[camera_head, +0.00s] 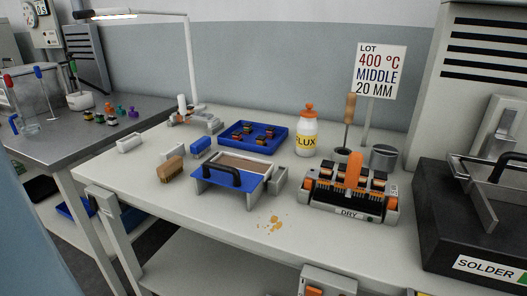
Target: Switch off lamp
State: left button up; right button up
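A white lamp stands at the back of the light workbench, with a thin post (191,65) and a long arm reaching left. Its slim head (105,14) shows a warm glow along the underside, so it looks lit. The lamp's foot (194,116) is near the back edge, with a white upright piece beside it; I cannot tell whether a switch is there. A grey box with an orange part (315,291) is at the bench's front, cut off by the lower picture edge. Neither of my grippers is in view.
On the workbench (150,220) are a blue tray (237,129), a brush (170,170), a blue-fronted box (228,189), a flux bottle (307,138), an orange-handled rack (350,197) and a sign (379,70). A black solder unit (450,220) stands right. The front left is clear.

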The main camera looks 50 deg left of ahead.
aim_at(91, 200)
jog(key=u, duration=2.85)
